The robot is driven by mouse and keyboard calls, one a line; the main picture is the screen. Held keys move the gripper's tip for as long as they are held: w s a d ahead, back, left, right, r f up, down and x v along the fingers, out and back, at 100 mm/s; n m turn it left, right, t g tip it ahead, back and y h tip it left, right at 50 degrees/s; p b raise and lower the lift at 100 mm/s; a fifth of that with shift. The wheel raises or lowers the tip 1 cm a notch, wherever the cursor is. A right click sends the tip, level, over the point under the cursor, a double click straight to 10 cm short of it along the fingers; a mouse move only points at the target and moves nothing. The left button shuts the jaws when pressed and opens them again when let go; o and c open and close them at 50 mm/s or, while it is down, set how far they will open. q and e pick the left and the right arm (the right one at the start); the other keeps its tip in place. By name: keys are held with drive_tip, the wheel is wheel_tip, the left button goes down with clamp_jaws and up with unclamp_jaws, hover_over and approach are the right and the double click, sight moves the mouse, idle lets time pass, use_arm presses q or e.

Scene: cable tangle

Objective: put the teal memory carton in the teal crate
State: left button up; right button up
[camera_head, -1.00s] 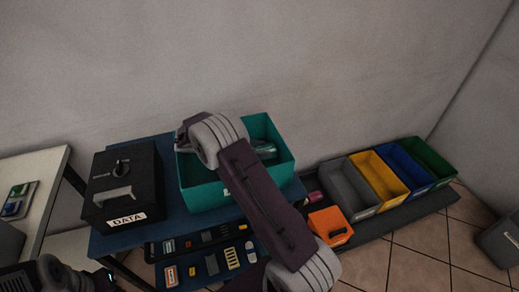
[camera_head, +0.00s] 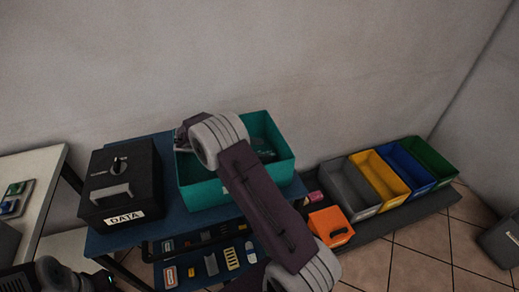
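The open teal crate (camera_head: 207,193) stands on the blue table top, left of the picture's middle. My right arm crosses in front of it and hides part of its inside. A small dark and teal shape (camera_head: 265,153) shows inside the crate, right of my arm. I cannot tell whether it is the teal memory carton or part of my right gripper. The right gripper's fingers are not clear behind the arm. Of my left arm only a dark part shows at the bottom left; its fingertips are not in view.
A black DATA box (camera_head: 121,185) stands left of the crate on the blue table (camera_head: 167,222). Small coloured parts lie on a shelf below. An orange bin (camera_head: 330,226) and grey (camera_head: 350,190), yellow (camera_head: 379,179), blue (camera_head: 405,171) and green (camera_head: 430,162) bins stand right.

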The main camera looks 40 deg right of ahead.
wheel_tip(320, 180, up, 2)
drive_tip(key=shift+w+a+p, duration=0.1)
drive_tip(key=shift+p, duration=1.1)
drive_tip(key=v, duration=0.7)
drive_tip(key=shift+f, duration=0.3)
drive_tip(key=shift+a, duration=0.1)
